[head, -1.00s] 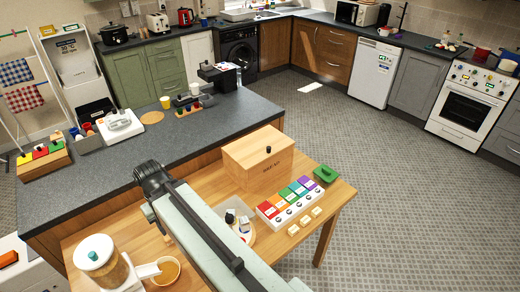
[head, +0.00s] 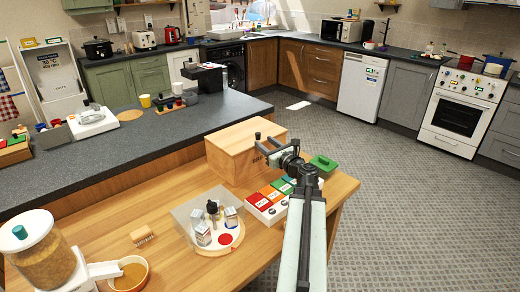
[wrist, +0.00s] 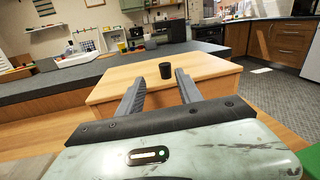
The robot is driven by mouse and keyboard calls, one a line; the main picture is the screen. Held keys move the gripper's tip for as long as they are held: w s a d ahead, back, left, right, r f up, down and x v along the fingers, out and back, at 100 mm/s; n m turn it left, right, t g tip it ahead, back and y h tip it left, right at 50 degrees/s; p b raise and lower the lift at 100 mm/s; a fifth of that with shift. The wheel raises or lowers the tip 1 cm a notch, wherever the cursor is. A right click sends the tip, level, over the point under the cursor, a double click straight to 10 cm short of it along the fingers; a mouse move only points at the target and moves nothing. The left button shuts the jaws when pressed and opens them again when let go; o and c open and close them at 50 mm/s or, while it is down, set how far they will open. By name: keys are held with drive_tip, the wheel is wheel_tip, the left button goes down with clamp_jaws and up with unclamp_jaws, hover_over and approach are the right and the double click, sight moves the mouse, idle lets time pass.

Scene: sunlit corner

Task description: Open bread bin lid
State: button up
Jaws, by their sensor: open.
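The bread bin (head: 228,153) is a pale wooden box on the wooden table, and its lid looks closed. A small dark knob (head: 257,136) stands up from the lid; it also shows in the wrist view (wrist: 165,71). My gripper (head: 265,144) is open and empty over the front right part of the bin. In the wrist view its two fingers (wrist: 161,70) point at the knob, which appears between their tips. The knob looks just beyond the tips; the exact gap is hard to tell.
A round tray (head: 213,248) with small cartons stands in front. A grain-filled jar machine (head: 45,252) is at the left. The grey counter (head: 150,135) runs behind.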

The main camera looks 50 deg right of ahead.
sight(258, 133)
drive_tip(key=x, duration=0.3)
drive_tip(key=d+x, duration=0.1)
drive_tip(key=x, duration=0.3)
drive_tip(key=shift+w+d, duration=0.1)
clamp_jaws()
idle(1.4)
